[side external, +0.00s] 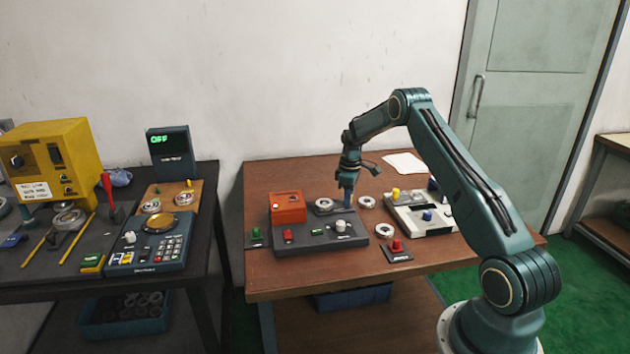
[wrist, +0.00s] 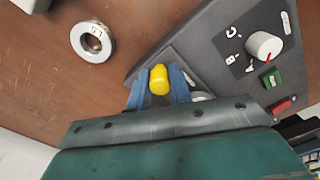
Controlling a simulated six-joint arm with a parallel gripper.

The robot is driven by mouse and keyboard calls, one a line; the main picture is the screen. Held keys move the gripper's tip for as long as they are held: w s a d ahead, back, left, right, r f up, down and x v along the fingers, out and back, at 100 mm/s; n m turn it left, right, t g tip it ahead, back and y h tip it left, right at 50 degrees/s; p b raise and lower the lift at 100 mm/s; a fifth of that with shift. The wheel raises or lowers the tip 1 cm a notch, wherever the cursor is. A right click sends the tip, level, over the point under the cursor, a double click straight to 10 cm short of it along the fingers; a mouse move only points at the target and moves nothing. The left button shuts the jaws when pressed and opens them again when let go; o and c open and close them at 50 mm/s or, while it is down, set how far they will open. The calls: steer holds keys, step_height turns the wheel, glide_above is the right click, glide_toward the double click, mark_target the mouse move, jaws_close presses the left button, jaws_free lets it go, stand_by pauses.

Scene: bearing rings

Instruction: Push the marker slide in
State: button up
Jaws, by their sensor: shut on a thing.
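My gripper (side external: 348,202) points down at the back edge of the dark grey panel unit (side external: 318,242) on the brown table. In the wrist view its blue fingers (wrist: 158,92) are shut on a rounded yellow knob (wrist: 159,79), one finger on each side. The knob appears to sit on a dark grey strip along the panel's edge; I cannot tell for sure that it is the marker slide's handle. A pale ring (wrist: 202,96) is partly hidden behind a finger. In the side view the fingers hide the yellow knob.
An orange box (side external: 288,207) stands at the panel's left. A white dial (wrist: 263,46) and a green button (wrist: 271,78) are on the panel. A loose ring (wrist: 93,40) lies close by. A white unit (side external: 440,231) stands to the right; a red button (side external: 397,246) is in front.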

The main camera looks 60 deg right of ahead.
mark_target(315, 209)
steer(key=shift+w+a+r, duration=0.1)
steer(key=shift+w+a, duration=3.7)
steer(key=shift+w, duration=0.1)
steer(key=shift+o, duration=0.2)
steer(key=shift+w+a, duration=0.25)
steer(key=shift+a, duration=0.05)
steer(key=o, duration=0.6)
steer(key=shift+o, duration=0.2)
steer(key=shift+s, duration=0.1)
steer(key=shift+d, duration=0.1)
steer(key=shift+r, duration=0.1)
step_height(315, 209, up, 7)
steer(key=shift+f, duration=0.2)
steer(key=shift+r, duration=0.1)
